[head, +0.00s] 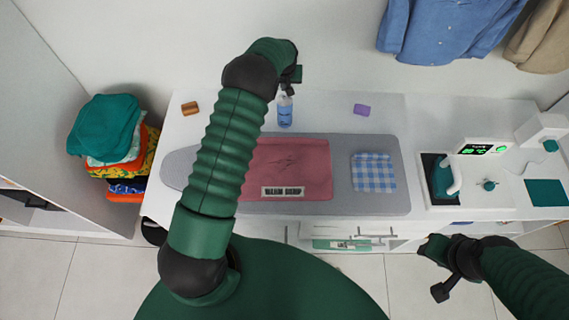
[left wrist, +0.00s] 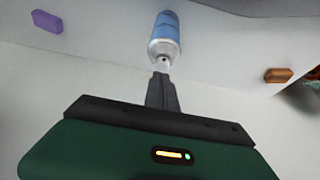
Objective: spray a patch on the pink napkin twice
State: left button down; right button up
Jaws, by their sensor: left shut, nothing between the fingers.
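A blue spray bottle (head: 285,112) with a pale top stands upright behind the napkin. My left gripper (head: 291,87) is above the bottle, shut and empty. In the left wrist view its closed fingertips (left wrist: 161,78) point at the bottle's nozzle (left wrist: 162,62); I cannot tell whether they touch. My right gripper (head: 432,268) is low at the right, away from the napkin; its jaw opening is unclear.
A blue checked cloth (head: 374,172) lies on the grey pad (head: 400,205). A brown block (head: 190,108) and a purple block (head: 362,110) lie on the white top. Folded clothes (head: 118,145) are at left, a sink-like unit at right. Shirts hang above.

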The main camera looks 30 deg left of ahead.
pick_arm(q)
notch_tip(320, 180, up, 6)
jog(key=p, duration=0.2)
jog(key=shift+p, duration=0.4)
jog(key=shift+s+d+f, duration=0.1)
jog(key=shift+d, duration=0.05)
jog(key=s+d+f+m+b, duration=0.1)
jog(key=s+d+m+b, duration=0.1)
jog(key=s+d+b, duration=0.2)
jog(key=s+d+f+m+g+h+b, duration=0.1)
jog(key=s+d+b, duration=0.3)
jog(key=s+d, duration=0.6)
jog(key=s+d+f+m+h+b, duration=0.1)
jog(key=s+d+f+m+b, duration=0.2)
jog(key=s, duration=1.5)
jog(key=d+b, duration=0.1)
jog(key=d, duration=0.3)
jog(key=shift+d, duration=0.2)
jog(key=shift+f, duration=0.15)
